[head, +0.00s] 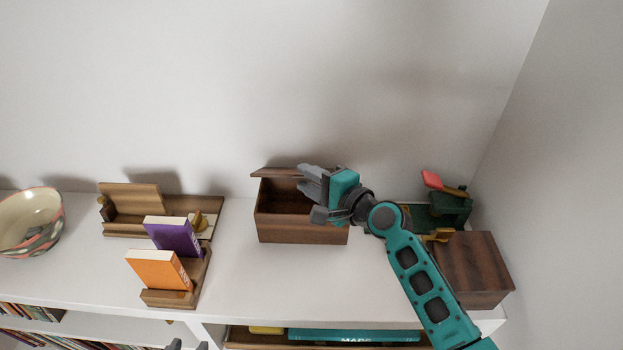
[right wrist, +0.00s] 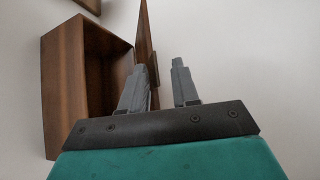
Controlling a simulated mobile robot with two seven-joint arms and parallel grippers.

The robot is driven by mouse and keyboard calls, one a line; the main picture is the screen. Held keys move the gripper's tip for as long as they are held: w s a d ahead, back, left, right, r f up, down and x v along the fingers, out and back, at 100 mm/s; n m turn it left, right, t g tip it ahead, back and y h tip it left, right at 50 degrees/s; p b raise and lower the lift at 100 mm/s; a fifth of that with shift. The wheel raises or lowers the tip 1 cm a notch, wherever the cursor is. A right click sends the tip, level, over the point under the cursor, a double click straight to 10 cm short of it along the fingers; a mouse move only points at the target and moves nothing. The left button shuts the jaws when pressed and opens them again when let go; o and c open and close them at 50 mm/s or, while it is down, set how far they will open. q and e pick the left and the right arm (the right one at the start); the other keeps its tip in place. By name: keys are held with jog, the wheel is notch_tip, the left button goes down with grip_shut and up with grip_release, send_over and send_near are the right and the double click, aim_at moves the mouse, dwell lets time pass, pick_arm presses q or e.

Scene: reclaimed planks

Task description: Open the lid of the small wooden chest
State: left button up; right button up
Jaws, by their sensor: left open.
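The small wooden chest (head: 285,231) is dark brown and stands on the white shelf top near the wall. Its lid (head: 272,173) is raised at the back, and the dark inside shows. In the right wrist view the chest (right wrist: 63,95) is on the left, with the lid (right wrist: 144,35) swung away from its opening. My right gripper (head: 311,186) is over the chest's right part, by the lid. Its fingers are apart, one overlapping the lid in view; contact is unclear. My left gripper (head: 188,346) shows only its tips at the bottom edge, apart and away from the chest.
A wooden box (head: 472,265) and a green object (head: 447,208) with a red-tipped part are to the right. Wooden holders with a purple book (head: 176,236) and an orange book (head: 158,270) are left, beyond them a bowl (head: 30,222). The shelf is clear in front of the chest.

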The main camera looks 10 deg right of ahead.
jog(key=v, duration=1.3)
